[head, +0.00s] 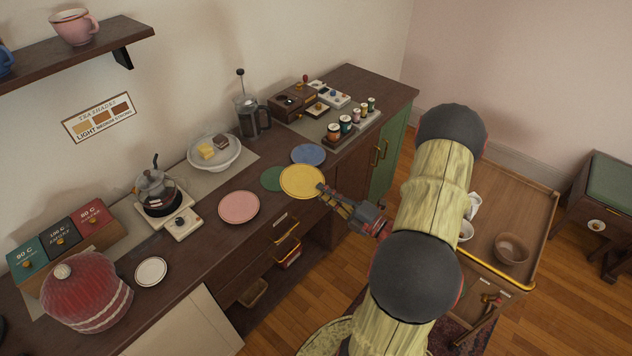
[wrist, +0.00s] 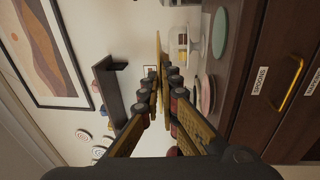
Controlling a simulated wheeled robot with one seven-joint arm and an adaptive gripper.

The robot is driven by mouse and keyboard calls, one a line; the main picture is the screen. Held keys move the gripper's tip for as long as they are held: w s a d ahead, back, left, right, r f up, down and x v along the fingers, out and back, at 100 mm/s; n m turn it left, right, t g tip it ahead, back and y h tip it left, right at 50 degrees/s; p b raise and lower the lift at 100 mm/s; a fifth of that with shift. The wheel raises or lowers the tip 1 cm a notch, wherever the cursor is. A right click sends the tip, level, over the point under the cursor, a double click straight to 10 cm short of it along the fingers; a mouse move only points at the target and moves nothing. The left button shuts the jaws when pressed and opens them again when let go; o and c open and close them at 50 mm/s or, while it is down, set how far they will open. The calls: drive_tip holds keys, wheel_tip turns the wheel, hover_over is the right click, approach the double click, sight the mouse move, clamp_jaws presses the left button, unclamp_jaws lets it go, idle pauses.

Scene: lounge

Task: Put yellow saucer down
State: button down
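The yellow saucer (head: 302,181) is level, over the front part of the dark wooden counter (head: 205,252). In the head view it partly covers the green saucer (head: 272,179). My gripper (head: 322,190) is shut on its near right rim. In the wrist view my gripper (wrist: 164,78) pinches the yellow saucer (wrist: 158,50), seen edge-on, with a gap between it and the counter. A pink saucer (head: 239,207) lies to its left and a blue saucer (head: 308,154) lies behind it.
A plate with cake (head: 230,160), a French press (head: 251,118) and a scale with a kettle (head: 166,215) stand toward the wall. A spice jar tray (head: 340,132) stands at the right. A small white saucer (head: 151,272) lies at left. Bare counter shows between the white and pink saucers.

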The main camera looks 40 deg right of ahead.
sight(292, 171)
drive_tip(key=shift+s+a+r+p, duration=0.15)
drive_tip(key=shift+s+a+r, duration=0.15)
drive_tip(key=shift+s, duration=0.35)
drive_tip(key=shift+s+a+r+p, duration=0.2)
drive_tip(key=shift+s+r, duration=0.1)
drive_tip(key=shift+s, duration=0.35)
drive_tip(key=shift+s+a+r+p, duration=0.1)
drive_tip(key=shift+s+a+r, duration=0.2)
drive_tip(key=shift+s, duration=0.35)
drive_tip(key=shift+d+f, duration=0.1)
drive_tip(key=shift+d, duration=0.05)
